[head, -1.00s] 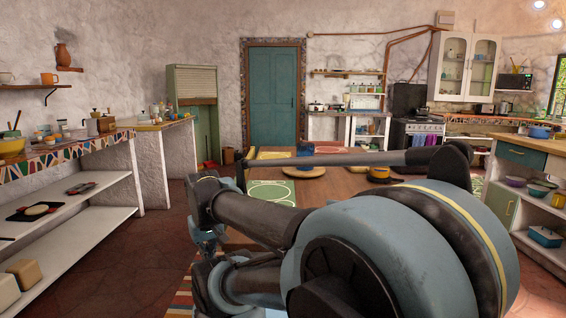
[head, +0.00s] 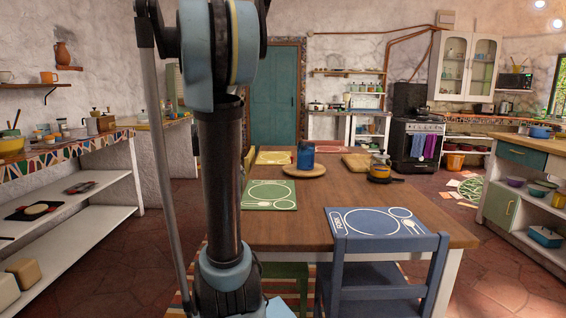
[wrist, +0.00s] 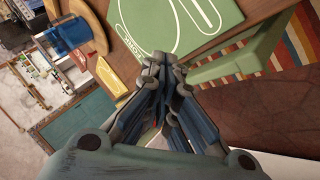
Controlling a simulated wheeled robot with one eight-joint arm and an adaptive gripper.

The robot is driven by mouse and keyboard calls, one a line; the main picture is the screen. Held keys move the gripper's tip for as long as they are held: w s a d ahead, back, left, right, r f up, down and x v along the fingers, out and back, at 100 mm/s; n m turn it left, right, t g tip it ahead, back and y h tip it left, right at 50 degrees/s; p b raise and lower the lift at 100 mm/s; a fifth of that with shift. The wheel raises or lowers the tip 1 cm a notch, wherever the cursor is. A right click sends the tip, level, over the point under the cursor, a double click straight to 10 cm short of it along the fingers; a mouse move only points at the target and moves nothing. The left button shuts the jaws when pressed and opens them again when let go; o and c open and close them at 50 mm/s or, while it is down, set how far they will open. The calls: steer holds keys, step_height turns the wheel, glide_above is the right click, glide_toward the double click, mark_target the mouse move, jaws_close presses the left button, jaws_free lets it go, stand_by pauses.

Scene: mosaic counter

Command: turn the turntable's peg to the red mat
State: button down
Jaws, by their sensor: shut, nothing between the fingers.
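The turntable is a round wooden disc (head: 289,171) on the table, with a blue jar (head: 306,155) standing on it. The red mat (head: 343,149) lies at the table's far edge, behind and right of the turntable. In the wrist view the disc (wrist: 97,36) and blue jar (wrist: 66,36) are at the upper left. My gripper (wrist: 165,62) is shut and empty, near the table's edge by the green mat (wrist: 150,22) and apart from the turntable. The head view does not clearly show its fingers.
On the table (head: 300,222) lie a yellow mat (head: 273,158), a blue mat (head: 375,222) and a wooden board (head: 355,162). A blue chair (head: 385,268) and a green seat (head: 283,270) are at the near side.

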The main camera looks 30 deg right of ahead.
steer(key=w+d+r+n+t+h, duration=0.15)
steer(key=w+d+h, duration=0.35)
steer(key=w+d, duration=1.55)
steer(key=w+d+f+n+h, duration=0.1)
steer(key=w+d+f, duration=0.3)
steer(key=d, duration=0.1)
steer(key=w+d+f+n+t+h, duration=0.1)
steer(key=w+d+f+n, duration=0.1)
steer(key=w+d+f, duration=0.2)
steer(key=w+d+f+n+t+h, duration=0.1)
steer(key=w+d+f, duration=0.3)
steer(key=d, duration=0.3)
steer(key=shift+w+d+n+t, duration=0.25)
steer(key=shift+w+n, duration=0.1)
steer(key=x, duration=0.9)
steer(key=shift+w+d, duration=0.2)
steer(key=shift+d, duration=0.15)
